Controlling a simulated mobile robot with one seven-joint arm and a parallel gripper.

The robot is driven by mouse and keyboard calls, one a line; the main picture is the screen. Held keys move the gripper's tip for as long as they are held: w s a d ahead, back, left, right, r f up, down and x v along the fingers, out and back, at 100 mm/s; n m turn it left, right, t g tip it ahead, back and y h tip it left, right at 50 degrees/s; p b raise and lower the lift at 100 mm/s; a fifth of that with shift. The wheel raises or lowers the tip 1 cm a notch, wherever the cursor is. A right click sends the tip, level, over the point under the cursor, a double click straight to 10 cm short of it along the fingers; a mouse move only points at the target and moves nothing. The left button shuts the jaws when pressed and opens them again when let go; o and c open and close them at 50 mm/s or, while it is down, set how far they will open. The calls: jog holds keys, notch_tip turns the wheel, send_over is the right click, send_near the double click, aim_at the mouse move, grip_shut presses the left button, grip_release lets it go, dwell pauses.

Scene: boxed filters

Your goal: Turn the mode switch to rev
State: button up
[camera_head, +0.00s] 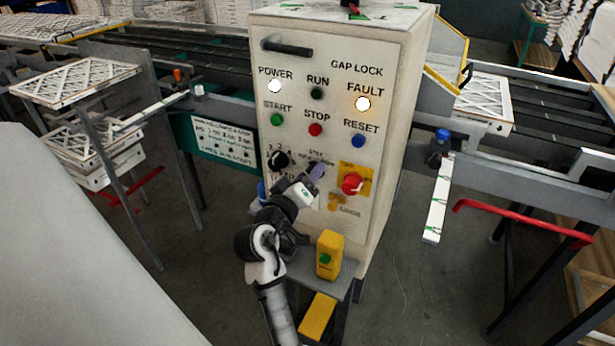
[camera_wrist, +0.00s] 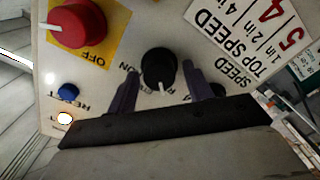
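The mode switch (camera_wrist: 158,66) is a round black knob with a white pointer. In the wrist view, where the panel appears upside down, the pointer aims down towards my gripper. A RUN label lies to the knob's left; other lettering beside the pointer is partly hidden and I cannot read it fully. My gripper (camera_head: 316,172) is at the front of the control cabinet (camera_head: 382,75). Its two dark purple fingers stand open on either side of the knob, with a narrow gap visible on each side. In the head view my gripper mostly hides the switch.
A red knob (camera_head: 351,184) on a yellow OFF plate is close right of the switch. A black speed dial (camera_head: 279,160) is to its left. START, STOP and RESET buttons sit above. A yellow box with a green button (camera_head: 328,256) stands on a shelf below my gripper.

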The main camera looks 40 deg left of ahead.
jog(key=shift+s, duration=0.1)
jog(key=b+v, duration=0.4)
jog(key=v, duration=0.9)
jog(key=shift+s+d, duration=0.15)
jog(key=shift+s, duration=0.1)
jog(key=shift+r, duration=0.1)
